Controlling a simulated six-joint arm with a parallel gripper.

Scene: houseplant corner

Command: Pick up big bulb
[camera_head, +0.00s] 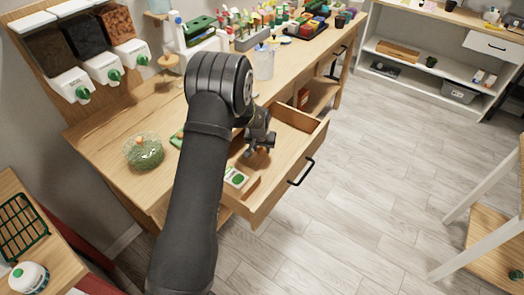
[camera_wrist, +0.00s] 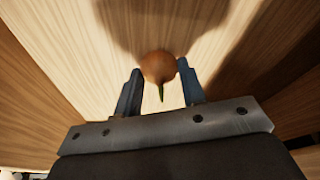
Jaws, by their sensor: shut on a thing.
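The big bulb (camera_wrist: 158,66) is round and orange-brown with a short green shoot. In the wrist view it sits between the tips of my gripper (camera_wrist: 160,88), which is shut on it. In the head view the bulb (camera_head: 262,151) shows as a small orange spot below my gripper (camera_head: 260,146). My gripper is inside or just above the open wooden drawer (camera_head: 290,180); I cannot tell whether the bulb touches the drawer floor. My arm hides part of the drawer and bench.
A small box with a green mark (camera_head: 236,178) lies at the drawer's near left end. A glass bowl of green material (camera_head: 144,152) stands on the bench left of my arm. A clear container (camera_head: 263,62) stands behind the drawer.

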